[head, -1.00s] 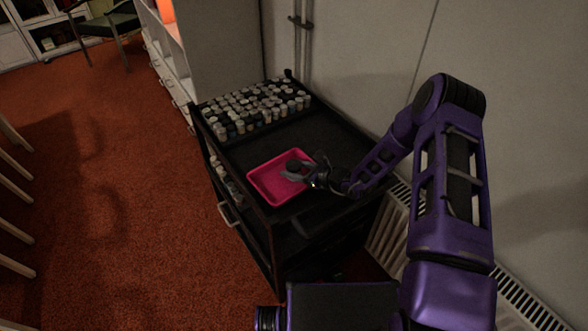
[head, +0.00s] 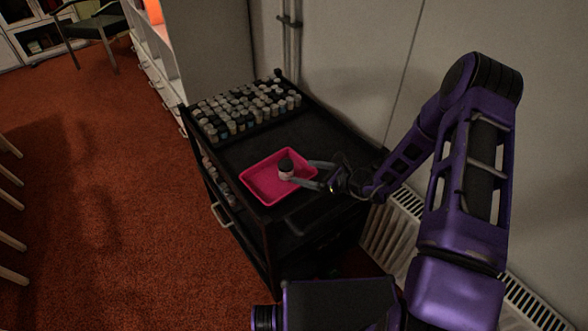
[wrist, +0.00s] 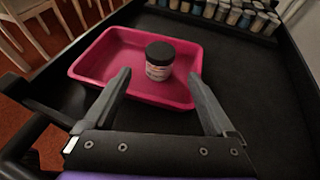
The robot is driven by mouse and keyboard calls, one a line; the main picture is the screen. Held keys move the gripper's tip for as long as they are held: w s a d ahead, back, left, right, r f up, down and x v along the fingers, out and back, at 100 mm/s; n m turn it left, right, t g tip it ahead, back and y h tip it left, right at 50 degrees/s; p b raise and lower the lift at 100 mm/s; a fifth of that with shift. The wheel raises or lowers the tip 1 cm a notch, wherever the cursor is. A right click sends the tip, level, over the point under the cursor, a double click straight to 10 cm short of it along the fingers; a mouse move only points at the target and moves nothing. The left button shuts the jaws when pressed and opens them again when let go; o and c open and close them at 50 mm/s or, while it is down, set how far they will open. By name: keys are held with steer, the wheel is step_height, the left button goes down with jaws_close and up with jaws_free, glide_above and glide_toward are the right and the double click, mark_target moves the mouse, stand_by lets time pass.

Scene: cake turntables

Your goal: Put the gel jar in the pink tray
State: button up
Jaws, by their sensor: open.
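The gel jar (head: 286,170) has a black lid and a pale, labelled body. It stands upright inside the pink tray (head: 255,187), on the tray's floor. In the wrist view the jar (wrist: 159,66) is right of the tray's middle, and the tray's rim (wrist: 90,52) shows around it. My gripper (head: 314,173) is at the tray's right side in the head view. In the wrist view my gripper (wrist: 163,88) is open, with one finger on each side of the view and the jar ahead of the fingertips, apart from both.
The tray rests on the black cart top (head: 235,155). Several small jars (head: 245,110) stand packed at the cart's far end, also seen in the wrist view (wrist: 235,14). A wall and radiator (head: 385,225) are to the right. Bare cart top lies between tray and jars.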

steer(key=shift+v, duration=1.65)
steer(key=shift+r, duration=0.1)
